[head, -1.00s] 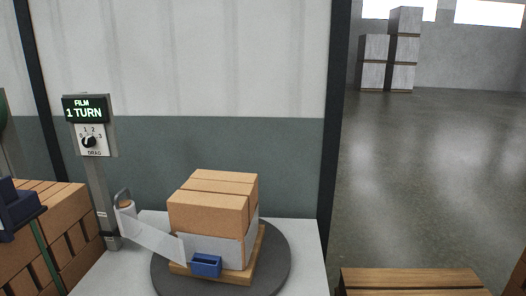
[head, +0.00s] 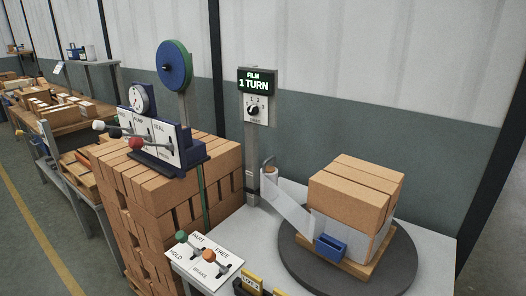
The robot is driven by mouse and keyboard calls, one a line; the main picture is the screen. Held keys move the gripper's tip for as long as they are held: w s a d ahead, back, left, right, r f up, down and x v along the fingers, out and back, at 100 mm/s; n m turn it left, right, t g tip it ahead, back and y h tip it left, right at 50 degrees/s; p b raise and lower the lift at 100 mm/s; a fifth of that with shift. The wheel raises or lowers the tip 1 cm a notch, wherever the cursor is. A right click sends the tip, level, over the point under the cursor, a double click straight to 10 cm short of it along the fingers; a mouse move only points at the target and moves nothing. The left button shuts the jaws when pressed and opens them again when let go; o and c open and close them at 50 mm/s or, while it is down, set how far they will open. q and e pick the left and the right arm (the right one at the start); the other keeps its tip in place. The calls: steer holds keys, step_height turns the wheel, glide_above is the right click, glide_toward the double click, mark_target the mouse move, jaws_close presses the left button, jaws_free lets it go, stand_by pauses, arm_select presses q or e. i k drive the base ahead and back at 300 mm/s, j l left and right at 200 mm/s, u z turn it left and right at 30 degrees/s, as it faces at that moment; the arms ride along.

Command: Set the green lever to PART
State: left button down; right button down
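A white lever plate (head: 223,263) lies at the near left corner of the grey wrapping table, printed PART and FREE along its far side and HOLD and BRAKE along its near side. The green lever (head: 181,236) shows its round knob at the plate's left side, between the PART and HOLD words in the picture. Its shaft is mostly hidden, so I cannot tell which word it is set to. An orange-knobbed lever (head: 208,255) stands right of it, between FREE and BRAKE. Neither of my grippers is in view.
A turntable (head: 402,272) carries wrapped bricks (head: 352,190) and a blue clip (head: 330,247). A post bears a display reading FILM 1 TURN (head: 257,82) and a drag dial (head: 255,109). Left stands a brick stack (head: 165,185) with another lever panel (head: 160,140). Dark holders (head: 258,284) sit at the front edge.

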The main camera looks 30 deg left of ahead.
mark_target(182, 236)
steer(key=u, duration=1.65)
